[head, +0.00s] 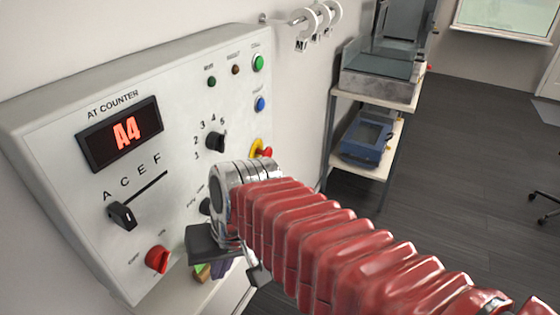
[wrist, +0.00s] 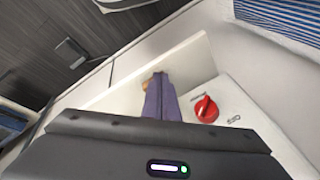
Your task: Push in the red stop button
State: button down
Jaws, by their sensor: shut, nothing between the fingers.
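The red stop button (head: 266,153) sits on a yellow collar at the right edge of the white control panel (head: 60,175) in the head view. My arm partly hides the area just below it. The button does not show in the wrist view. My gripper (head: 203,271) is below and left of the button, by the panel's lower right edge, with its fingers mostly hidden behind my wrist. In the wrist view my gripper (wrist: 160,78) shows purple fingers shut together and empty, apart from the panel controls.
A red rotary knob (head: 157,259) is left of my gripper; it also shows in the wrist view (wrist: 206,109). Above the stop button are a blue button (head: 260,104) and a green one (head: 258,63). A shelf cart (head: 372,95) stands to the right. Dark floor beyond is mostly clear.

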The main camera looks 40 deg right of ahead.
aim_at(270, 156)
jog(key=w+d+m+t+y, duration=0.35)
jog(key=d+m, duration=0.35)
jog(key=m, duration=0.3)
jog(key=w+d+m+t+y, duration=0.35)
jog(key=d+m, duration=0.35)
jog(key=m, duration=0.3)
jog(key=s+d+m+t+h, duration=0.2)
jog(key=d+m+t+h, duration=0.1)
jog(key=d, duration=0.6)
jog(key=s+d+m+t+h, duration=0.2)
jog(key=d+m+t+h, duration=0.1)
jog(key=d+m, duration=0.4)
jog(key=shift+s+d+m+t+h, duration=0.3)
jog(key=shift+d+t, duration=0.6)
jog(key=shift+r, duration=0.1)
jog(key=shift+w+a+r, duration=0.1)
jog(key=shift+w+a, duration=0.15)
jog(key=shift+w, duration=2.1)
jog(key=shift+w+a+r, duration=0.1)
jog(key=shift+w+a, duration=0.2)
jog(key=shift+w, duration=2)
jog(key=shift+w+a+r, duration=0.1)
jog(key=shift+w+a, duration=0.15)
jog(key=shift+w, duration=2.1)
